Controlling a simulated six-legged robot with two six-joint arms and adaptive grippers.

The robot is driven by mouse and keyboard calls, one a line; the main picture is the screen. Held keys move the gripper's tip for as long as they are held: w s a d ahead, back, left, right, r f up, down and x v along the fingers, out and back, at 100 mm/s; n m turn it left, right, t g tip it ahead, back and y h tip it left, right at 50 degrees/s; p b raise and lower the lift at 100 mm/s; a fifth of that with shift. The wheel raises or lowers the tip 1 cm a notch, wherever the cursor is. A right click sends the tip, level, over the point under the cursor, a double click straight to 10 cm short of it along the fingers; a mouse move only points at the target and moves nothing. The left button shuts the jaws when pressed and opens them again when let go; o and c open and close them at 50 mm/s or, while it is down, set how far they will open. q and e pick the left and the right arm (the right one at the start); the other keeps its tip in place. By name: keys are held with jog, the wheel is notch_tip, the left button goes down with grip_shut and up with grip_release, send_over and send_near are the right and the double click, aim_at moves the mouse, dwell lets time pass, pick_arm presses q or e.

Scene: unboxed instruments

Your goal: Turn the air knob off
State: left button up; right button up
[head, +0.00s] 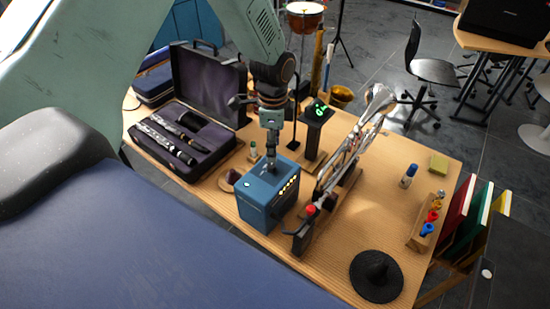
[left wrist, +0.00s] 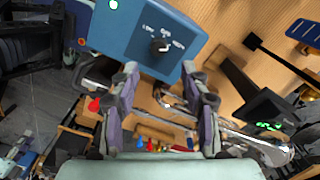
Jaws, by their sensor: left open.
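A blue box (head: 253,207) stands on the wooden table. In the left wrist view the box (left wrist: 135,25) shows a small dark knob (left wrist: 160,45) with white lettering around it. I cannot tell clearly which mark the knob points at. My left gripper (head: 269,150) hangs pointing down over the top of the box and hides the knob in the head view. In the left wrist view my left gripper (left wrist: 160,72) is open, its two fingers spread apart with nothing between them. The knob lies just beyond the fingertips. My right gripper is not in view.
A brass instrument (head: 355,140) on a stand is close right of the box. A black stand with a green display (head: 318,112) is behind it. The table's right middle is mostly clear.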

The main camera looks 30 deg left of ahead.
aim_at(271, 165)
pick_arm(q)
jog(key=f, duration=0.5)
jog(key=shift+s+a+f, duration=0.2)
jog(key=shift+a+f, duration=0.2)
jog(key=shift+w+d+f, duration=0.15)
jog(key=shift+d+f, duration=0.05)
jog(key=shift+f, duration=0.1)
jog(key=shift+s+d+r, duration=0.2)
jog(key=shift+s, duration=0.1)
jog(key=shift+c, duration=0.4)
jog(key=shift+w+a+f, duration=0.15)
jog(key=shift+w+a, duration=0.05)
jog(key=shift+a, duration=0.15)
jog(key=c, duration=0.5)
jog(key=shift+d, duration=0.1)
grip_shut()
